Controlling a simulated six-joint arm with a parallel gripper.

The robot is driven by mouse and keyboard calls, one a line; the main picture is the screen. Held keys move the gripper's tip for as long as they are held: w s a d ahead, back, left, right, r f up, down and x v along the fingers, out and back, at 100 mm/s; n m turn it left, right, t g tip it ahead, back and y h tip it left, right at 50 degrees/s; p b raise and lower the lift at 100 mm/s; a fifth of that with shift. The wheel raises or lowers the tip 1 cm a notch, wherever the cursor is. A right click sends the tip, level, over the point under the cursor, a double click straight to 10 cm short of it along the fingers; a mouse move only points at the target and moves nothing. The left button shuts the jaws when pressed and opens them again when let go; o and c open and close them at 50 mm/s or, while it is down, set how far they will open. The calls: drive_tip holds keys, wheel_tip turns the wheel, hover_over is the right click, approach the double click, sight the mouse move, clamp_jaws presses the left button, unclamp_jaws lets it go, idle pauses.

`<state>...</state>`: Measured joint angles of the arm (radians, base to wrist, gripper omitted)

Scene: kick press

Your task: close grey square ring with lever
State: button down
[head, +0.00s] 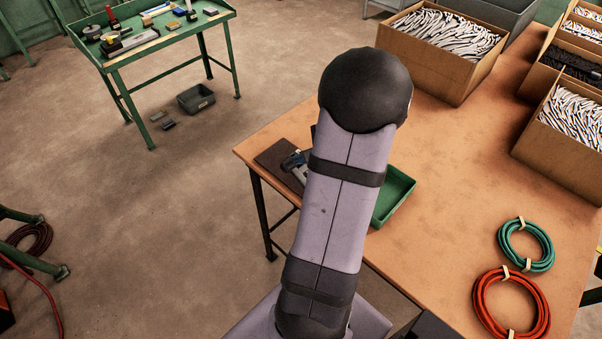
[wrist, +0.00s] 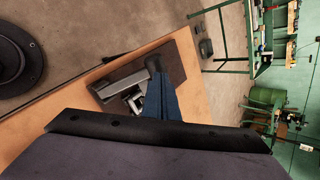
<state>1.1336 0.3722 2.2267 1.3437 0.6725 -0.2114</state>
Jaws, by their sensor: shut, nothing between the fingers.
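A grey metal press (wrist: 122,80) stands on a dark brown board at the table corner in the wrist view. A small pale square part (wrist: 132,101), perhaps the grey square ring, shows at its near end; its details are too small to tell. I cannot make out the lever. My gripper (wrist: 154,64) is shut and empty, its blue fingers with dark tips reaching over the press's right side; contact cannot be told. In the head view the press (head: 297,166) is partly hidden behind my arm.
A green tray (head: 397,196) sits beside my arm on the table. Teal (head: 527,245) and red (head: 511,304) cable coils lie at right. Open cardboard boxes (head: 440,70) stand at the back. A green bench (head: 150,45) stands apart at far left.

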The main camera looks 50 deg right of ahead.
drive_tip(key=shift+w+f+b, duration=0.3)
drive_tip(key=shift+f+b, duration=0.3)
drive_tip(key=shift+b, duration=0.3)
idle(1.4)
drive_tip(key=shift+w+f+b, duration=0.35)
drive_tip(key=shift+f+b, duration=0.1)
drive_tip(key=shift+b, duration=0.2)
drive_tip(key=shift+f, duration=0.1)
